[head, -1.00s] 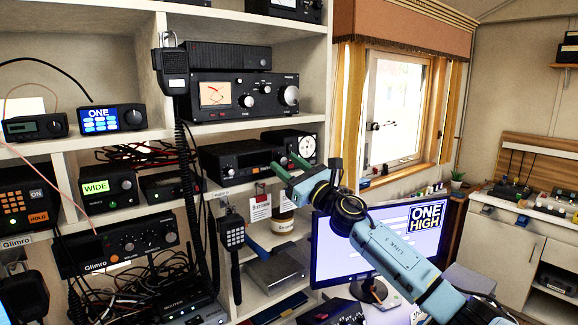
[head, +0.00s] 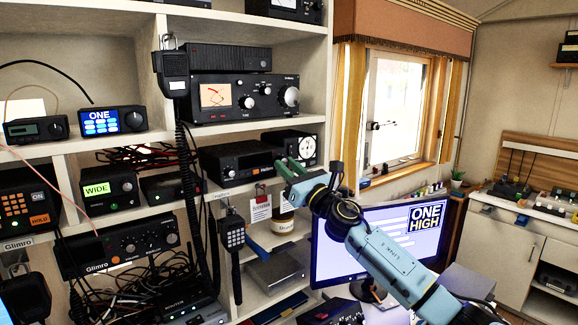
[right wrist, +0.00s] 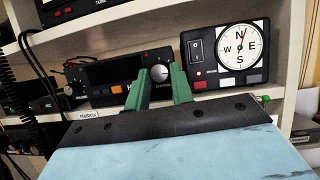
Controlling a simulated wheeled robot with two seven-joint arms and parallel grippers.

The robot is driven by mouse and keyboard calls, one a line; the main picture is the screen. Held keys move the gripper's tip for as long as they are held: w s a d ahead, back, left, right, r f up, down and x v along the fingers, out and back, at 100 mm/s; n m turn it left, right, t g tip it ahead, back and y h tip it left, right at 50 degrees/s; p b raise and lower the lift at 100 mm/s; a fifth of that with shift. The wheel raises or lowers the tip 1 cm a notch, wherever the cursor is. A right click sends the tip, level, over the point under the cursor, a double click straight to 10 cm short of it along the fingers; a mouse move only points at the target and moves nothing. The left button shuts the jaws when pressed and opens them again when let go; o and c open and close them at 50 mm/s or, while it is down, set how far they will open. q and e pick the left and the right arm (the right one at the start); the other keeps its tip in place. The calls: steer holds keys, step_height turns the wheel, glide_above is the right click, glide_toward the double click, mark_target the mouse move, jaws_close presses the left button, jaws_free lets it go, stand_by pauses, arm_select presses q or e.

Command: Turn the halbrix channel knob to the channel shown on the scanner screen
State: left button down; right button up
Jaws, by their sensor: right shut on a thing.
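The halbrix radio (head: 240,160) is a black box on the middle shelf. In the right wrist view, its label (right wrist: 89,114) is on the shelf edge below it. Its round channel knob (right wrist: 160,75) with a white pointer mark is at its right end. My right gripper (head: 289,169) has its green fingers on either side of this knob, shut on it; the fingers partly hide it. A small box with a blue screen (head: 100,121) reads ONE, another with a green screen (head: 96,188) reads WIDE, and a monitor (head: 375,240) reads ONE HIGH. My left gripper is out of view.
A compass-dial box (right wrist: 225,55) stands close to the right of the radio. Cables and a hanging handset (head: 233,235) are below and left. A tag (head: 261,209) and a jar (head: 283,223) sit under the shelf edge.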

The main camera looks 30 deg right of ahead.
steer(key=shift+a+m+g+h+p, duration=0.15)
steer(key=shift+m+h+p, duration=1.15)
steer(key=shift+m, duration=1.3)
steer(key=shift+a+m+g+h+p, duration=0.15)
steer(key=shift+m+h+p, duration=0.75)
steer(key=shift+m+h, duration=1.2)
steer(key=shift+m+y, duration=0.5)
steer(key=shift+m, duration=0.2)
steer(key=o, duration=1)
steer(key=b+v, duration=0.2)
steer(key=v, duration=1.1)
steer(key=shift+s, duration=0.25)
